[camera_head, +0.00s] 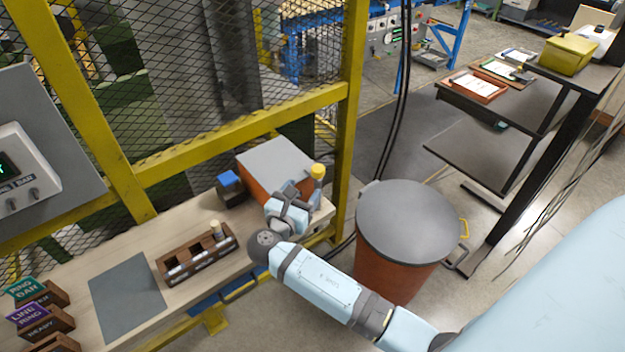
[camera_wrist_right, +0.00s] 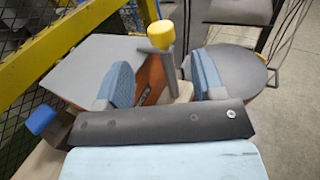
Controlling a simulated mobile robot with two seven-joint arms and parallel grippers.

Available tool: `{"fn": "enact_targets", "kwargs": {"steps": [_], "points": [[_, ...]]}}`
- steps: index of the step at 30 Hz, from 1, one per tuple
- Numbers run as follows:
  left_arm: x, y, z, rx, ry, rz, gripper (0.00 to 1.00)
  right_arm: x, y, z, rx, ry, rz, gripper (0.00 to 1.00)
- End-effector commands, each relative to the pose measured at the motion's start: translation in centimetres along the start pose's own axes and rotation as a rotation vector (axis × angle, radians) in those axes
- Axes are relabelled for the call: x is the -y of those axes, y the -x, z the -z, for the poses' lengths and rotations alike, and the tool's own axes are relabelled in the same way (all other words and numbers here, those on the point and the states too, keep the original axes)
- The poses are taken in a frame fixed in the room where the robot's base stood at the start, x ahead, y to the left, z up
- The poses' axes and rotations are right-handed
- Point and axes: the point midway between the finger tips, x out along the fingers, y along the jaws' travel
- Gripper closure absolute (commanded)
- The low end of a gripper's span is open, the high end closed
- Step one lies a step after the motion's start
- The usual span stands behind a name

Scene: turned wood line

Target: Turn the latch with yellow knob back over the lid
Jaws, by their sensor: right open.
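The box has a flat grey lid (camera_head: 272,160) and orange-brown sides, and stands at the right end of the wooden bench. The yellow knob (camera_head: 318,171) is at the lid's right edge; in the right wrist view the knob (camera_wrist_right: 161,36) sits beyond the fingers. A grey latch bar (camera_wrist_right: 170,66) shows below it, beside the lid rather than across it. My right gripper (camera_head: 302,187) is at the box's near right corner. In the wrist view its two blue-padded fingers are apart, with the latch between them in the picture; I cannot tell whether they touch. My left gripper is out of view.
A blue knob (camera_head: 228,179) stands on a dark part left of the box. A wooden compartment tray (camera_head: 197,258) and a grey mat (camera_head: 126,299) lie farther left on the bench. A round grey-lidded bin (camera_head: 408,222) stands right of the bench. A yellow mesh fence rises behind.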

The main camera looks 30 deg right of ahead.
Motion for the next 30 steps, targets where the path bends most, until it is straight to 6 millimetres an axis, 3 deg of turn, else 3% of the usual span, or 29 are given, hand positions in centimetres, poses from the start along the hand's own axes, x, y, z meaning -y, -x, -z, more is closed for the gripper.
{"fn": "enact_targets", "kwargs": {"steps": [7, 24, 27, 30], "points": [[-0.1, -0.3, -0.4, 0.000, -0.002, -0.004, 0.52, 0.0, 3.0, 0.1, -0.002, -0.001, 0.000, 0.38], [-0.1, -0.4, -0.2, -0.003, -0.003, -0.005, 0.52, 0.0, 3.2, 0.0, -0.001, -0.001, 0.000, 0.38], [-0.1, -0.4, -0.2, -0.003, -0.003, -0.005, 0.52, 0.3, 3.3, 1.1, -0.040, -0.034, -0.025, 0.38], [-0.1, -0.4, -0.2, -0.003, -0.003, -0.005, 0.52, 1.4, 3.8, 4.5, -0.179, -0.160, -0.093, 0.38]]}}
